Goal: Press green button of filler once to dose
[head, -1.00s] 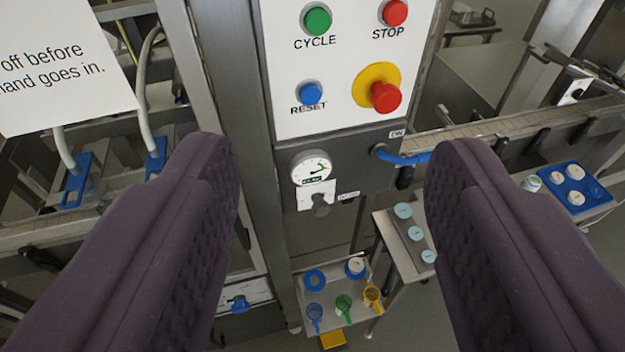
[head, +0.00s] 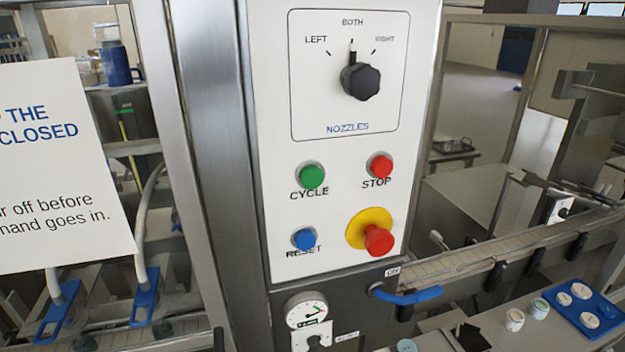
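The green button (head: 311,176), labelled CYCLE, sits on the white control panel (head: 282,220) in the middle of the head view. The red STOP button (head: 381,166) is to its right and the blue RESET button (head: 304,239) is below it. A red emergency knob on a yellow disc (head: 378,240) is at the lower right of the panel. The black NOZZLES selector (head: 360,81) above points up to BOTH. My gripper is out of view, so its opening does not show.
A printed sign (head: 55,165) hangs at the left. A pressure gauge (head: 307,311) and a blue lever (head: 408,295) are below the panel. A conveyor (head: 500,258) runs to the right. A blue tray (head: 597,326) with pots is at the lower right.

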